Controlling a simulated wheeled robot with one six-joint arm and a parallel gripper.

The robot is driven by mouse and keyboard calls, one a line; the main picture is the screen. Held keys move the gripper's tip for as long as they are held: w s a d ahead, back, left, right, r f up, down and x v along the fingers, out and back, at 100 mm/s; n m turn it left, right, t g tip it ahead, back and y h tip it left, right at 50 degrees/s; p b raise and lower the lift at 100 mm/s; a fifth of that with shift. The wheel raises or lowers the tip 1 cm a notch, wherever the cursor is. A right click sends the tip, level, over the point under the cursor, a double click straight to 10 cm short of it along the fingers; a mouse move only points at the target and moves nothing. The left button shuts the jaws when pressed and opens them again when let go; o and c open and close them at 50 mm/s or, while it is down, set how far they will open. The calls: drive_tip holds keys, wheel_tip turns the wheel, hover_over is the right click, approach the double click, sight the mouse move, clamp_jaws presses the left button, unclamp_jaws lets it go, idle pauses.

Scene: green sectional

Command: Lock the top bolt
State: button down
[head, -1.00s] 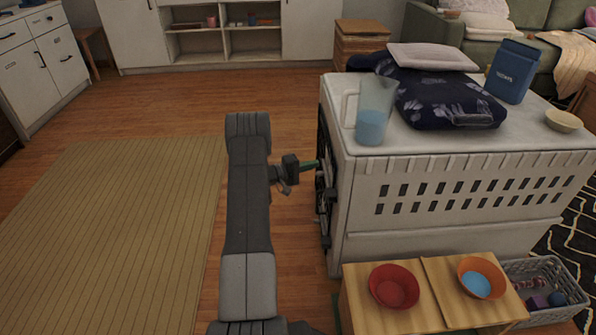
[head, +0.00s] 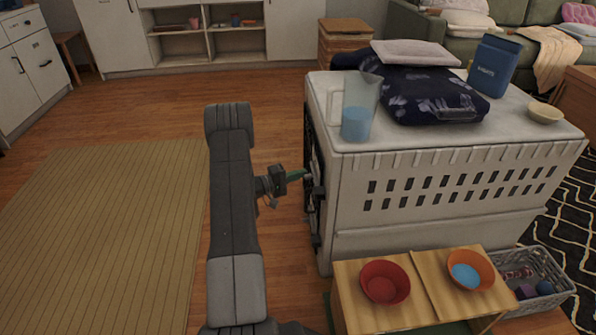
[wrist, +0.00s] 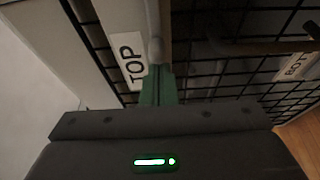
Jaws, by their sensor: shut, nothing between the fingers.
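The top bolt (wrist: 154,45) shows in the wrist view as a pale grey rod with a rounded end, beside the TOP label (wrist: 130,58) on the black wire door (wrist: 205,50). My gripper (wrist: 158,80) has its green fingers closed together, with nothing between them. Their tips are at or just short of the bolt's rounded end; I cannot tell whether they touch. In the head view my gripper (head: 300,174) points right at the door on the left end of the white crate (head: 440,190). The bolt's seating is not clear.
A second label (wrist: 295,66), partly cut off, is at the right of the wrist view. A pitcher (head: 357,115), a dark folded cushion (head: 435,98) and a blue container (head: 495,65) stand on the crate. A wooden stand with bowls (head: 385,282) is in front.

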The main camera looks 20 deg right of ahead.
drive_tip(key=shift+s+a, duration=0.15)
drive_tip(key=shift+s, duration=0.45)
drive_tip(key=shift+s+a, duration=0.15)
drive_tip(key=shift+s, duration=0.45)
drive_tip(key=a+p, duration=0.3)
drive_tip(key=a, duration=1)
drive_tip(key=shift+s+a, duration=0.4)
drive_tip(key=shift+s, duration=0.05)
drive_tip(key=d+b, duration=0.3)
drive_tip(key=d, duration=0.8)
drive_tip(key=w+d, duration=0.4)
drive_tip(key=w, duration=0.3)
drive_tip(key=shift+w+d+p, duration=0.3)
drive_tip(key=shift+w, duration=0.1)
drive_tip(key=shift+s, duration=0.1)
